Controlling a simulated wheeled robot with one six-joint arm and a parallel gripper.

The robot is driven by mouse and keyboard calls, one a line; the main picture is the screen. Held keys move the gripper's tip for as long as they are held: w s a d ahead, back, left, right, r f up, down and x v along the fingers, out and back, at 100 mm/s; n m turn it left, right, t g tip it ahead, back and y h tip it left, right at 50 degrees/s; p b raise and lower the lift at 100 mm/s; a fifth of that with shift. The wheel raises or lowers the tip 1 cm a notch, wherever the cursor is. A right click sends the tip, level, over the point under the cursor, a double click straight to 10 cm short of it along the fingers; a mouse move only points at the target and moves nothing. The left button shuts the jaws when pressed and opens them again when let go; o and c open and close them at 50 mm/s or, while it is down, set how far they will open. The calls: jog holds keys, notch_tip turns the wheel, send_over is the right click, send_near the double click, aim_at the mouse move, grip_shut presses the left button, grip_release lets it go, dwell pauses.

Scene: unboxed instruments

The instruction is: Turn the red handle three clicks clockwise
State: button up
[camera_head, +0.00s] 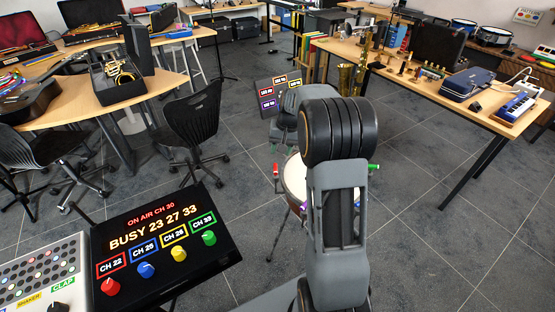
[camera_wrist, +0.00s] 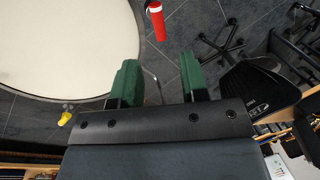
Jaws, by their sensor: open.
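A drum with a pale head (camera_head: 296,178) stands on the floor, partly hidden behind my arm. A red handle (camera_head: 276,170) sticks out at its left rim, and a green one (camera_head: 374,167) at its right. In the wrist view the red handle (camera_wrist: 157,20) is at the top, beside the rim of the round white drum head (camera_wrist: 65,45). My gripper (camera_wrist: 160,76) has green fingertips spread apart, with nothing between them. The red handle appears beyond the fingertips, roughly in line with the gap, not touching them. A yellow handle (camera_wrist: 65,118) shows at the rim, lower left.
A black panel (camera_head: 170,245) with coloured knobs stands at lower left, beside a grey button box (camera_head: 45,275). Black chairs (camera_head: 192,125) stand at left. An instrument table (camera_head: 430,85) is at right. Tiled floor right of the drum is clear.

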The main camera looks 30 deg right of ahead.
jog(key=shift+s+d+r, duration=0.1)
jog(key=shift+d+r, duration=0.1)
jog(key=shift+r, duration=0.85)
jog(key=shift+s+d+r, duration=0.1)
jog(key=shift+d+r, duration=0.1)
jog(key=shift+r, duration=0.8)
